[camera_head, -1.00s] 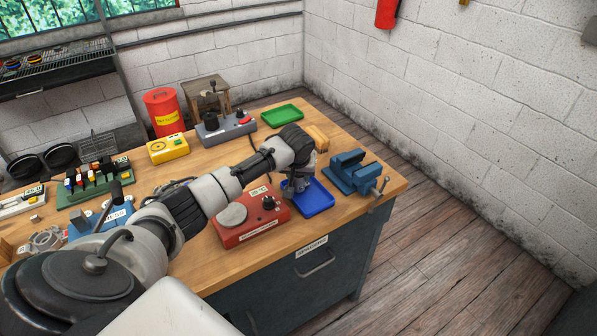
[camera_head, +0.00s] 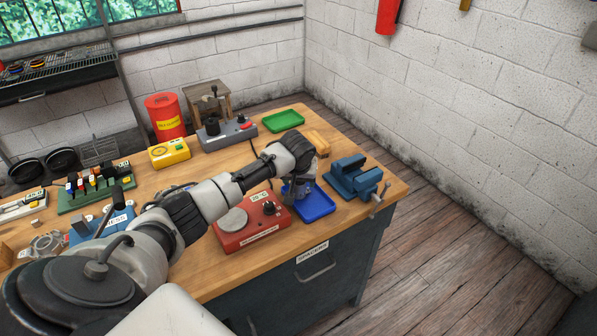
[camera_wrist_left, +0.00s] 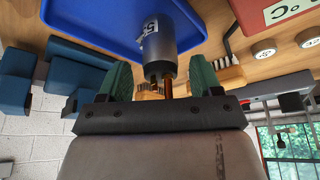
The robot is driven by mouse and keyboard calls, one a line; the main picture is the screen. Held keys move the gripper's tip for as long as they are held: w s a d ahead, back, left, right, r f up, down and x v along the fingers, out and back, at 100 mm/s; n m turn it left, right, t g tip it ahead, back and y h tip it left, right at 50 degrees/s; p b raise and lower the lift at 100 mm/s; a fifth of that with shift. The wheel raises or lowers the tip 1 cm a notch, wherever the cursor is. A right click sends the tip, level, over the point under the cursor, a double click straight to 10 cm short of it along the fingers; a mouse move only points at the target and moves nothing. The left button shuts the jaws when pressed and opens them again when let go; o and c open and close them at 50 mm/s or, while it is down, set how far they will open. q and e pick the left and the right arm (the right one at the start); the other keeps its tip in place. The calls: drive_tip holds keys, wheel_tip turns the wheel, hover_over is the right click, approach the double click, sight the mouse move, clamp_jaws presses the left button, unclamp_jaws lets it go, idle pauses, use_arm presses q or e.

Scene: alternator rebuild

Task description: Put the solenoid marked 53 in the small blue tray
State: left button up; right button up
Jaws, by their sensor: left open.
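The solenoid (camera_wrist_left: 160,42), a grey cylinder with a white label reading 53 and a copper-coloured plunger, shows in the left wrist view against the small blue tray (camera_wrist_left: 85,14). The label appears upside down there. My left gripper (camera_wrist_left: 161,80) is open, with its green fingers on either side of the solenoid's plunger end and gaps showing. In the head view my left gripper (camera_head: 297,190) points down at the left part of the blue tray (camera_head: 320,210). The solenoid is hard to make out there behind the gripper. Whether its base rests on the tray floor is not clear.
A red tester box (camera_head: 248,236) stands left of the tray and a blue vise (camera_head: 352,180) right of it. A wooden block (camera_head: 318,144) and a green tray (camera_head: 283,120) lie behind. Bare bench shows in front of the tray.

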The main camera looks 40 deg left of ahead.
use_arm(q)
drive_tip(key=v, duration=1.1)
drive_tip(key=shift+r+b, duration=0.35)
drive_tip(key=shift+b, duration=0.1)
drive_tip(key=shift+s, duration=0.1)
idle(0.5)
